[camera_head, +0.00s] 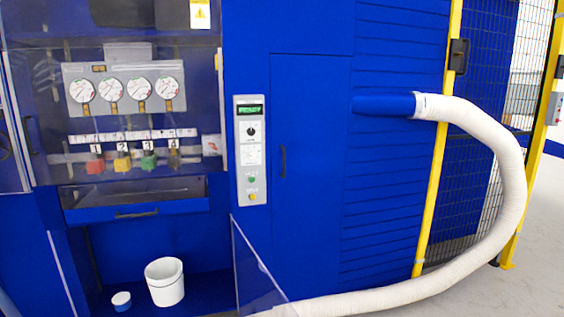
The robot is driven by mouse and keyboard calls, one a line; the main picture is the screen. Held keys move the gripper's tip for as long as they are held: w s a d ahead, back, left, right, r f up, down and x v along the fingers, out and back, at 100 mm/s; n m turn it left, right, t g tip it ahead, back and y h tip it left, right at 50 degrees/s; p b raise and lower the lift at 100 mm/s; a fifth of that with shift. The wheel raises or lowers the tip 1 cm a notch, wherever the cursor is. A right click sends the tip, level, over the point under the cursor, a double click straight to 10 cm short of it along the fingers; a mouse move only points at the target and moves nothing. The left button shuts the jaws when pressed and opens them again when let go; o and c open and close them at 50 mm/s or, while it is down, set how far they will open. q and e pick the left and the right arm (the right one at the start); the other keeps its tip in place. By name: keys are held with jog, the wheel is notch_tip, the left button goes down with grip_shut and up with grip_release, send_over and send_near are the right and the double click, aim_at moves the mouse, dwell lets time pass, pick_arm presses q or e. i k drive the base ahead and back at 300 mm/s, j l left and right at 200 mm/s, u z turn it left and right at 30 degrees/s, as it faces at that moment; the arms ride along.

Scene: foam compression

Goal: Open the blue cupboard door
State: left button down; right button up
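The blue cupboard door (312,150) is a tall flat panel right of centre, flush with the blue machine front, and it looks closed. Its small dark handle (283,160) stands upright near the door's left edge. The door's lower part is partly behind a clear panel and a white hose. Neither of my grippers is in view.
A grey control panel (250,150) is left of the door. A thick white hose (515,180) loops from a blue pipe (384,105) down across the floor. A clear panel (256,270) juts out at lower centre. A white bucket (165,283) stands lower left. Yellow posts (437,165) are right.

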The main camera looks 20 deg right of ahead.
aim_at(311, 96)
jog(key=i+j+z, duration=0.1)
jog(key=j, duration=0.2)
jog(key=i+j+z, duration=0.15)
jog(key=j, duration=0.2)
jog(key=j+z, duration=0.1)
jog(key=j, duration=0.2)
jog(key=i+j+z, duration=0.15)
jog(key=i+j, duration=0.15)
jog(key=i+j+z, duration=0.3)
jog(key=i+j, duration=0.15)
jog(key=j, duration=0.25)
jog(key=i+j+z, duration=0.15)
jog(key=j, duration=0.25)
jog(key=i+j+z, duration=0.15)
jog(key=i+j, duration=0.15)
jog(key=j, duration=0.1)
